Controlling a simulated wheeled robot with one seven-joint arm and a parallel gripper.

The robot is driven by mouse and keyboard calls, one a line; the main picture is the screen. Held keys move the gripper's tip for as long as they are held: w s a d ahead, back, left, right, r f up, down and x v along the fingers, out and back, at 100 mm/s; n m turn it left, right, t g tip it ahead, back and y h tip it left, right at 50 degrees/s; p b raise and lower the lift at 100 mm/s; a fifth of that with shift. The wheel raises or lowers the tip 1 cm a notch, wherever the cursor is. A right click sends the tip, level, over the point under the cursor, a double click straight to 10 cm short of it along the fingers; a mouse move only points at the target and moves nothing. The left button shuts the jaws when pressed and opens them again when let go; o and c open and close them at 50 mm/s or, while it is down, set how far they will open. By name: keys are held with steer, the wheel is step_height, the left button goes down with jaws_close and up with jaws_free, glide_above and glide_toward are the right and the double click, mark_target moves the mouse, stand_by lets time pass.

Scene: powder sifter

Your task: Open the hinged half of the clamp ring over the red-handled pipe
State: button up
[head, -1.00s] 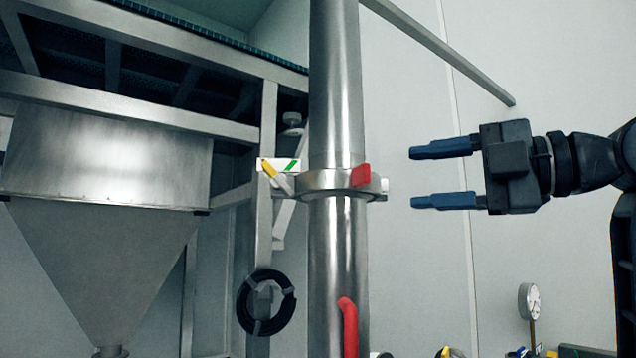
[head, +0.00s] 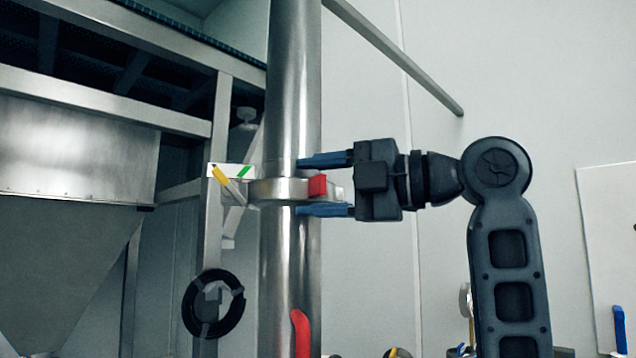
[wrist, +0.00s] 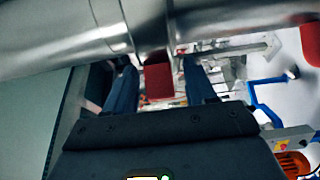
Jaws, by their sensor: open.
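The steel clamp ring (head: 277,190) sits around the vertical pipe (head: 292,90). A red tab (head: 317,185) is on its right side, and a yellow-tipped lever (head: 228,185) is at its left. A red handle (head: 300,332) is on the pipe lower down. My gripper (head: 322,185) is open, with one blue finger above the ring and one below it at the red tab. In the wrist view, the red tab (wrist: 158,80) shows between the two fingers (wrist: 157,88), with gaps on both sides. The pipe (wrist: 60,42) crosses the top there.
A steel frame with a hopper (head: 75,150) stands at the left. A black coil (head: 213,303) hangs on the frame post beside the pipe. A diagonal bar (head: 395,58) runs behind at upper right. The wall space right of my arm is mostly clear.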

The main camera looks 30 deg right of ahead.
steer(key=shift+c, duration=0.4)
jaws_close()
